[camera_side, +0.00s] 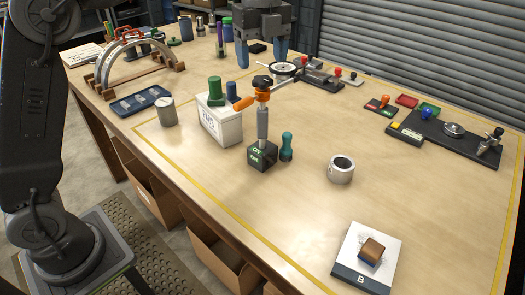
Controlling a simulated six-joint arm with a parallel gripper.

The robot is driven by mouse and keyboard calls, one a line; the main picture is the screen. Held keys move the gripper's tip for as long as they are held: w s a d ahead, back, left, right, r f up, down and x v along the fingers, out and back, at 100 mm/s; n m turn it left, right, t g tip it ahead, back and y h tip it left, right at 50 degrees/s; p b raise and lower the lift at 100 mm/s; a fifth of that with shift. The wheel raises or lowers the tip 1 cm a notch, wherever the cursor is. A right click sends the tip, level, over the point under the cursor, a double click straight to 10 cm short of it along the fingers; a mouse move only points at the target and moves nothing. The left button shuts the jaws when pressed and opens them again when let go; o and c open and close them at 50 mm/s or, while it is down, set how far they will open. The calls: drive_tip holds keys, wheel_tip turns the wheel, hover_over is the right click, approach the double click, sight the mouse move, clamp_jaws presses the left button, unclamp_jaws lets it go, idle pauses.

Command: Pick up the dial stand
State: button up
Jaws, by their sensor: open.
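The dial stand (263,128) stands upright near the middle of the table. It has a dark base with white lettering, a grey post, an orange clamp and an arm reaching up and right to a round white dial (284,70). My gripper (262,58) is at the top centre with its two blue fingers pointing down, apart and empty. It appears above or behind the dial. I cannot tell the exact gap between the fingers and the dial.
A white box (219,121) stands close left of the post, and a teal-handled tool (286,147) close right of the base. A grey ring (341,169) lies farther right. Open table (405,195) spreads at the right. Arched casing (126,58) stands at the back left.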

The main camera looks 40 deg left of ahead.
sight(263, 79)
wheel_tip(263, 79, down, 5)
drive_tip(key=shift+f, duration=0.1)
drive_tip(key=shift+w, duration=0.1)
clamp_jaws()
idle(0.7)
drive_tip(key=shift+d+r, duration=0.1)
drive_tip(key=shift+r, duration=0.15)
